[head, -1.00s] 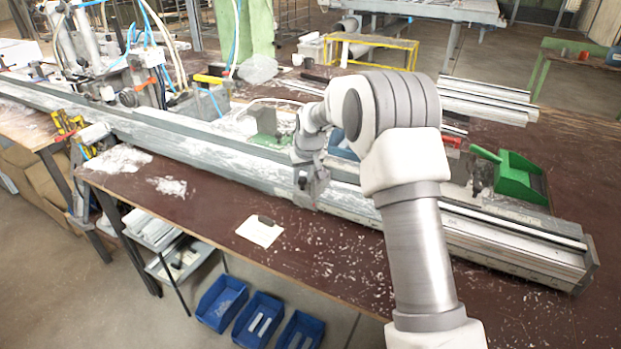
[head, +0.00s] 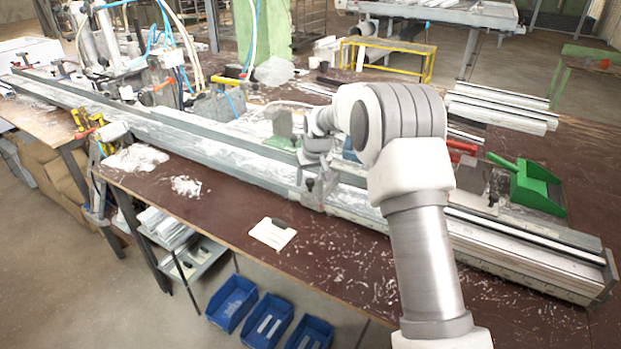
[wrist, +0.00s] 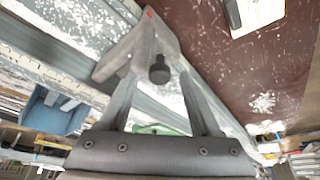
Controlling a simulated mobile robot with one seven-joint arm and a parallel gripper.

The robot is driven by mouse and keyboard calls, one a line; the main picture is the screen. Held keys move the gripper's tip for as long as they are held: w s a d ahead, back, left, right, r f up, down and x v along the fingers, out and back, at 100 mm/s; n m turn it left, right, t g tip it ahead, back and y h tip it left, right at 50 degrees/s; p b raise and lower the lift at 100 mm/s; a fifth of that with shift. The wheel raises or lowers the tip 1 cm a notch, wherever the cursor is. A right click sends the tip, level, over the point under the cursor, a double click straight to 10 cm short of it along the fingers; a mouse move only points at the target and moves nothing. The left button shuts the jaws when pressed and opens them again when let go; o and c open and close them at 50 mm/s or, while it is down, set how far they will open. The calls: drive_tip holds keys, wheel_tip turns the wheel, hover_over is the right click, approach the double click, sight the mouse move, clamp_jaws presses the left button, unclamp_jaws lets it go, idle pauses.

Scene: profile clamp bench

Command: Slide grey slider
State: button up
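The grey slider (head: 319,189) is a metal bracket sitting on the long profile rail (head: 235,158) at mid-bench. In the wrist view the slider (wrist: 148,45) shows a small red mark at its top and a round black knob. My gripper (head: 316,165) is at the slider, just above it in the head view. In the wrist view my gripper's fingers (wrist: 158,78) stand apart, with the knob in the gap between them and room visible on both sides. The left fingertip overlaps the bracket in the picture; whether it touches cannot be told.
A paper with a black clip (head: 272,233) lies on the bench in front of the rail. A green dustpan (head: 537,185) stands at the right. Clamps and hoses (head: 160,85) crowd the rail's far left. Blue bins (head: 268,320) sit on the floor below the front edge.

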drive_tip(key=v, duration=1.7)
drive_tip(key=shift+r, duration=0.25)
drive_tip(key=s+d+r+m, duration=0.1)
drive_tip(key=s+d+r, duration=0.25)
drive_tip(key=s, duration=0.65)
drive_tip(key=s+d+r, duration=0.2)
drive_tip(key=s+r, duration=0.3)
drive_tip(key=s, duration=0.5)
drive_tip(key=s+d+f, duration=0.1)
drive_tip(key=s+f, duration=0.1)
drive_tip(key=s, duration=0.7)
drive_tip(key=s+d+f+m+t+p, duration=0.1)
drive_tip(key=s+f, duration=0.1)
drive_tip(key=s, duration=0.6)
drive_tip(key=shift+s+f+h, duration=0.3)
drive_tip(key=shift+s+h, duration=0.1)
